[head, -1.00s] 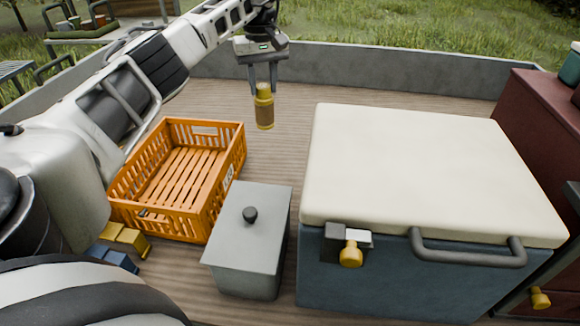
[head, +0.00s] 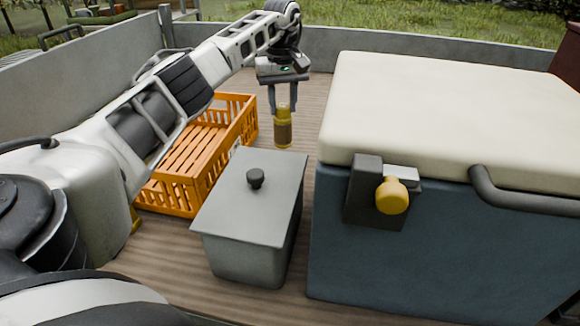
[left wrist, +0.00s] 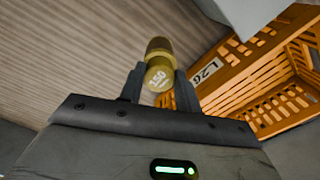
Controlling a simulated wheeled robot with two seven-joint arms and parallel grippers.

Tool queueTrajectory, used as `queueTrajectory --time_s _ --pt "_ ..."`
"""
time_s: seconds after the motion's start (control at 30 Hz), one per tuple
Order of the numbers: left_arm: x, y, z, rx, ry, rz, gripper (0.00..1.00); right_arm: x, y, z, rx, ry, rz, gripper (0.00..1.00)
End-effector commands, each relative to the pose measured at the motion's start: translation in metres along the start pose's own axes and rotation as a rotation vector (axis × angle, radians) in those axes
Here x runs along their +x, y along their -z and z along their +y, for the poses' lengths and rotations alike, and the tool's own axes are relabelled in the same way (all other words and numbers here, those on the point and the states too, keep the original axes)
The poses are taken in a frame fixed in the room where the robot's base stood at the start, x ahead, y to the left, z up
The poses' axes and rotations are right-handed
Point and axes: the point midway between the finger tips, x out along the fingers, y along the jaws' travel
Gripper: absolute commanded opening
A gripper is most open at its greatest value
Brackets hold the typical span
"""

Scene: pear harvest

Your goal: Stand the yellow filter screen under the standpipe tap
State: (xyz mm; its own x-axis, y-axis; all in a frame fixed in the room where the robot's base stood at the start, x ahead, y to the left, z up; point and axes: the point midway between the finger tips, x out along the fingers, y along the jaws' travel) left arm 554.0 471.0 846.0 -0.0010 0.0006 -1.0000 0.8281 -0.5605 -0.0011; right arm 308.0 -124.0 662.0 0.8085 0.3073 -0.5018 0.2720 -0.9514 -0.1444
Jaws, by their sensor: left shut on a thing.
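My left gripper (head: 280,104) is shut on the yellow filter screen (head: 283,132), a small upright cylinder with a darker brownish band. The gripper grips it near its top and points down. The screen appears above the wooden deck, between the orange crate and the cool box. My right gripper is not in view.
A grey lidded bin (head: 250,205) stands in front of the orange crate (head: 172,196). A large blue cool box (head: 420,255) with a cream lid (head: 440,120) fills the right. A low grey wall (head: 400,64) bounds the deck at the back.

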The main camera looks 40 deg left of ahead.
Motion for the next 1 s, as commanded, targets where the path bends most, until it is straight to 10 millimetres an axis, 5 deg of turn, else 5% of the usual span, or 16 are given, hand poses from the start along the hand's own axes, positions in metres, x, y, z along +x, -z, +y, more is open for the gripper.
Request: queueTrajectory --time_s 0.23,0.7,1.0 --pt "0.047 -0.001 0.0 0.001 0.002 -0.003 0.0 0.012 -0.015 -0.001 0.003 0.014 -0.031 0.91" --pt "0.098 -0.001 0.0 0.0 0.002 -0.002 0.0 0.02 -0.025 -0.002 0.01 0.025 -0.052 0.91" --pt "0.101 0.0 0.0 0.001 0.001 0.0 0.0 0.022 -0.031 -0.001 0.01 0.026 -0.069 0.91"
